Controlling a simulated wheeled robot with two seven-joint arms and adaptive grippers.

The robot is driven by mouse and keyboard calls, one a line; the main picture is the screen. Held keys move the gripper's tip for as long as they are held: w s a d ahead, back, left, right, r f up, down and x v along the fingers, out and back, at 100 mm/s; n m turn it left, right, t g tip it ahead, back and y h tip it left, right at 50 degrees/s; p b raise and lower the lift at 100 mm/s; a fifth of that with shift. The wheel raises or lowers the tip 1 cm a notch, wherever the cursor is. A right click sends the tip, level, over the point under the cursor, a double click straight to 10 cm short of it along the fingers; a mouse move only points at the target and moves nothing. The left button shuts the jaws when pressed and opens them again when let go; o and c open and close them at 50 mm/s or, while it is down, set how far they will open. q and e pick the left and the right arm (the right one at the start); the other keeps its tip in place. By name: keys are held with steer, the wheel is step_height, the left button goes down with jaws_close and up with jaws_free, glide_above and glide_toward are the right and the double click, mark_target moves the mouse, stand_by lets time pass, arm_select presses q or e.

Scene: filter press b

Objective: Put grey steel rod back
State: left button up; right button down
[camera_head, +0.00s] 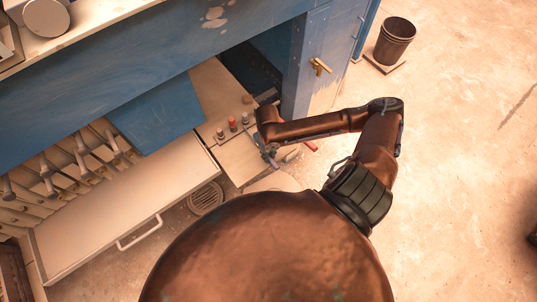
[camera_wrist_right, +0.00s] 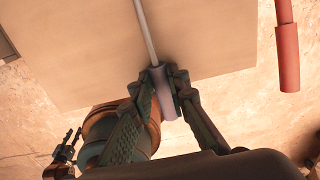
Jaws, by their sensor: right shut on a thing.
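The grey steel rod has a thin pale shaft (camera_wrist_right: 147,35) and a thicker grey grip (camera_wrist_right: 163,90) in the right wrist view. My right gripper (camera_wrist_right: 166,76) is shut on the grip, with one finger on each side. The shaft runs away from the fingers across a flat beige panel; I cannot tell whether it touches. In the head view my right gripper (camera_head: 269,153) is small, at the beige shelf by the blue cabinet. A dark gripper-like shape, probably my left gripper (camera_wrist_right: 66,148), shows at the lower left of the right wrist view, too small to judge.
A red-handled rod (camera_wrist_right: 288,58) is right of the held rod. Several small upright pieces (camera_head: 232,124) stand on the beige shelf (camera_head: 236,165).

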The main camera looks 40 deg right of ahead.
steer(key=shift+f, duration=0.1)
steer(key=c, duration=1.8)
jaws_free()
steer(key=shift+o, duration=0.2)
